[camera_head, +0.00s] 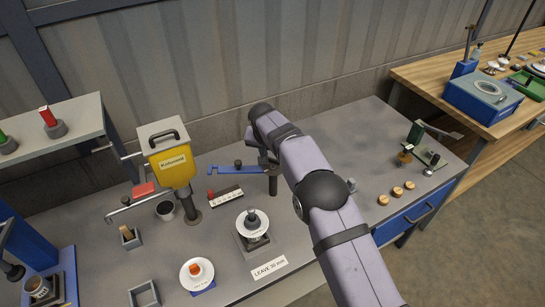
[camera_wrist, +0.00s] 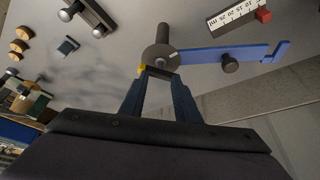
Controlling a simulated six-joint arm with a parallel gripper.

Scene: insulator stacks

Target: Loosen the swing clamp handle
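The swing clamp has a flat blue arm (camera_head: 228,170) with a dark knob (camera_head: 238,163) on it and a dark post (camera_head: 273,184) at its right end. In the wrist view the blue arm (camera_wrist: 225,53) runs right from a round dark hub (camera_wrist: 160,57), and the post (camera_wrist: 163,35) shows above the hub. My gripper (camera_wrist: 162,73) is at the hub, its two dark fingers apart, with the tips at the hub's near edge. A separate handle is not clear, and I cannot tell whether the tips hold anything.
A labelled strip with a red block (camera_head: 222,195) lies in front of the blue arm. A yellow dispenser (camera_head: 172,163) stands to the left. An insulator stack (camera_head: 252,228) stands in front. Several wooden discs (camera_head: 397,191) lie to the right on the grey bench.

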